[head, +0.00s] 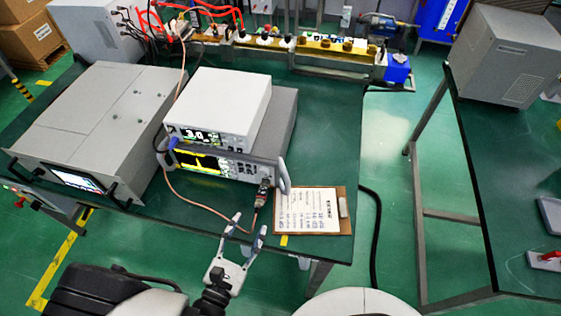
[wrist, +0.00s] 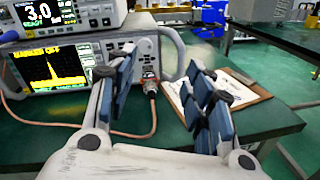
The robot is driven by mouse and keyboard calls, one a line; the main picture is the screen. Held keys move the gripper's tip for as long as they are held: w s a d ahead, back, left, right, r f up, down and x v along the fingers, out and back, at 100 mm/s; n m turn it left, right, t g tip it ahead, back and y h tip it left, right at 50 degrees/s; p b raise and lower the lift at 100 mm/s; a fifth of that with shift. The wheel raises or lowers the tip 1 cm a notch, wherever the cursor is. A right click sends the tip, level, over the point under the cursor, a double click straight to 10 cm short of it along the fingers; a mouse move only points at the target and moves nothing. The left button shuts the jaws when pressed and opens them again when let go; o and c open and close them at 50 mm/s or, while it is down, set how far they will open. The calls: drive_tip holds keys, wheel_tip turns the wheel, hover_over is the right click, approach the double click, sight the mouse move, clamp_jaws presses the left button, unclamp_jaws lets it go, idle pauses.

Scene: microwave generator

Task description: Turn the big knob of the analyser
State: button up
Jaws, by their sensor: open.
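The analyser (head: 212,163) is the lower grey instrument with a yellow trace on its screen, under a white instrument. In the wrist view the analyser (wrist: 75,62) fills the left side, its screen facing me. I cannot clearly pick out its big knob; my left finger covers part of the button panel's right side. My gripper (head: 250,223) is open and empty in front of the analyser, near the table's front edge. In the wrist view my gripper (wrist: 163,62) has its fingers wide apart, with the cable connector (wrist: 150,84) on the analyser showing between them.
A copper-coloured cable (head: 195,204) loops from the connector across the table front. A clipboard (head: 347,222) lies right of the analyser. A wide grey instrument (head: 100,112) stands left. The white instrument (head: 228,102) sits on top. The green table (head: 322,140) is clear behind the clipboard.

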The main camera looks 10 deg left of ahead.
wheel_tip(320, 180, down, 2)
drive_tip(key=n+y, duration=0.2)
drive_tip(key=b, duration=0.3)
approach(263, 174)
drive_tip(key=shift+t, duration=0.3)
drive_tip(key=w, duration=0.5)
drive_tip(key=w+d, duration=0.1)
drive_tip(key=w, duration=0.1)
drive_tip(key=shift+w+f, duration=0.15)
drive_tip(key=shift+w, duration=0.2)
drive_tip(key=shift+c, duration=0.3)
drive_tip(key=c, duration=1)
drive_tip(key=shift+a+n+p, duration=0.1)
drive_tip(key=shift+n+p, duration=0.45)
drive_tip(key=shift+n, duration=1.45)
drive_tip(key=o, duration=1.1)
drive_tip(key=shift+c, duration=0.2)
